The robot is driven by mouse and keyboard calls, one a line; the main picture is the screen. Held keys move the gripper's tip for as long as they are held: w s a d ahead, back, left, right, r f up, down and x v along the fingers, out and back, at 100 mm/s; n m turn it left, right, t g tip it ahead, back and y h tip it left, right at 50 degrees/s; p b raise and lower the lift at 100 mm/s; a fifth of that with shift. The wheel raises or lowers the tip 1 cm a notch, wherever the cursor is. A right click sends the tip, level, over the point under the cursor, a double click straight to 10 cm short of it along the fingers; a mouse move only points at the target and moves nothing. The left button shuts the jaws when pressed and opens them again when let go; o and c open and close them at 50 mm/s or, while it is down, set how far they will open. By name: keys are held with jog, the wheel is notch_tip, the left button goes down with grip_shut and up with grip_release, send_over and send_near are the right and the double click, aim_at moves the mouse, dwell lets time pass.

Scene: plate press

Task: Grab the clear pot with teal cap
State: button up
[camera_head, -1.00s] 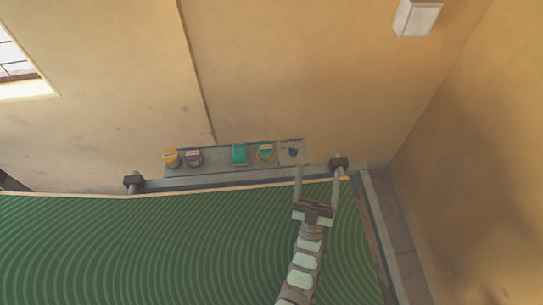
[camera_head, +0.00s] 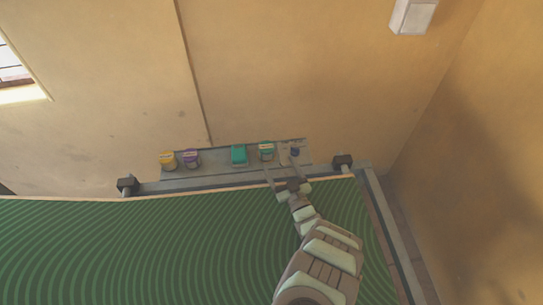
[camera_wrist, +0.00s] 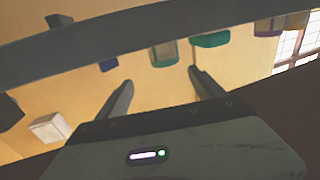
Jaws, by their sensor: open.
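The clear pot with teal cap (camera_head: 266,151) stands on the grey shelf (camera_head: 220,171) against the wall, between a teal container (camera_head: 239,155) and a small blue item (camera_head: 295,152). My gripper (camera_head: 280,164) is open and empty, in front of the shelf near the pot and slightly to its right in the head view. In the wrist view the scene is turned over. The pot (camera_wrist: 163,53) shows there just beyond the gap between my two open fingers (camera_wrist: 160,80), apart from them. Part of it is hidden by a grey bar (camera_wrist: 110,30).
A yellow pot (camera_head: 168,161) and a purple pot (camera_head: 191,158) stand farther left on the shelf. A rail with dark end blocks (camera_head: 343,161) runs in front of the shelf. The green striped surface (camera_head: 130,245) is clear.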

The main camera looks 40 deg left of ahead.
aim_at(269, 154)
jog(key=shift+s+a+f, duration=0.1)
jog(key=shift+s+a, duration=0.05)
jog(key=shift+s, duration=0.15)
jog(key=shift+a+f+b, duration=0.15)
jog(key=shift+a+b, duration=0.15)
jog(key=shift+b, duration=0.15)
jog(key=b+x, duration=0.1)
jog(key=x, duration=0.3)
jog(key=shift+w+a, duration=0.25)
jog(key=shift+a, duration=0.1)
jog(key=shift+f+x, duration=0.15)
jog(key=shift+x, duration=0.5)
jog(key=shift+f+x, duration=0.15)
jog(key=shift+x, duration=0.5)
jog(key=shift+b+x, duration=0.35)
jog(key=shift+x, duration=0.7)
jog(key=shift+a, duration=0.35)
jog(key=c, duration=1.6)
